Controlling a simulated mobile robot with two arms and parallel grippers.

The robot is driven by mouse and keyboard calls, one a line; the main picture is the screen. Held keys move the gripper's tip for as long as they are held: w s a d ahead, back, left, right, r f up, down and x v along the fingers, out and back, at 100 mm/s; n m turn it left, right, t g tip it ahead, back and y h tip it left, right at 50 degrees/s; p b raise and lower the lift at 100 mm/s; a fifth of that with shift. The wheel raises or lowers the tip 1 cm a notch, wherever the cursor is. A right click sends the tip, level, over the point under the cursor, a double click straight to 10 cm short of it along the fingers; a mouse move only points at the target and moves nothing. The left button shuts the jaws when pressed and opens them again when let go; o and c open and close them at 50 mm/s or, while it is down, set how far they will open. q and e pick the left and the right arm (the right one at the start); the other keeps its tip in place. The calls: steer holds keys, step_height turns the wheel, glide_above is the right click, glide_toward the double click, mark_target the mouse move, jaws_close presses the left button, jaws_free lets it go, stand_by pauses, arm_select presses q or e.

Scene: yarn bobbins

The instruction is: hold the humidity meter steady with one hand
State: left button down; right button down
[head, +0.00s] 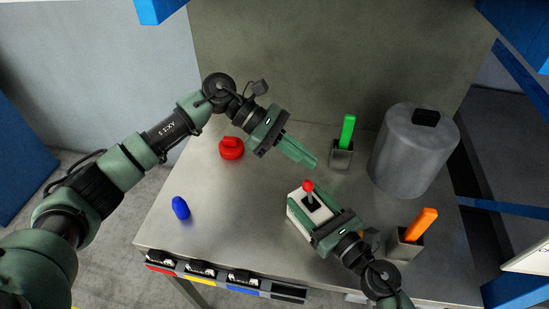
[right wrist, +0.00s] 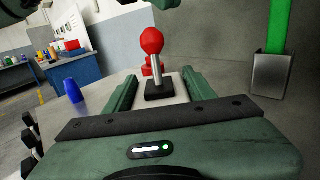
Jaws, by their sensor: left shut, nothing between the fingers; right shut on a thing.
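A pale box with a black square base, a short metal stem and a red ball on top (head: 308,186) stands on the metal table; it seems to be the humidity meter. In the right wrist view its red ball (right wrist: 152,41) rises upright between the fingers. My right gripper (head: 301,193) is shut on the box, with one green finger along each side; these fingers also show in the right wrist view (right wrist: 158,82). My left gripper (head: 313,162) is shut and empty, above the table just beyond the box. The box's lower part is partly hidden by the right gripper.
A red knob-like piece (head: 231,149) and a blue piece (head: 180,208) are on the left. A green stick (head: 347,130) and an orange stick (head: 425,222) stand in metal holders. A large grey cylinder (head: 408,155) is at the right. Coloured bins (head: 240,283) line the front edge.

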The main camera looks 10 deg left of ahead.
mark_target(304, 183)
arm_select(q)
steer(key=w+a+f+n+t+h, duration=0.2)
steer(key=a+f+n+t, duration=0.2)
steer(key=a, duration=0.3)
steer(key=shift+s+d, duration=1.8)
steer(key=shift+s, duration=0.2)
steer(key=shift+s, duration=0.1)
steer(key=shift+s+d+f, duration=0.1)
steer(key=shift+s+d, duration=0.45)
step_height(304, 183, up, 5)
steer(key=w+a, duration=0.2)
steer(key=shift+w, duration=0.15)
steer(key=shift+a, duration=0.1)
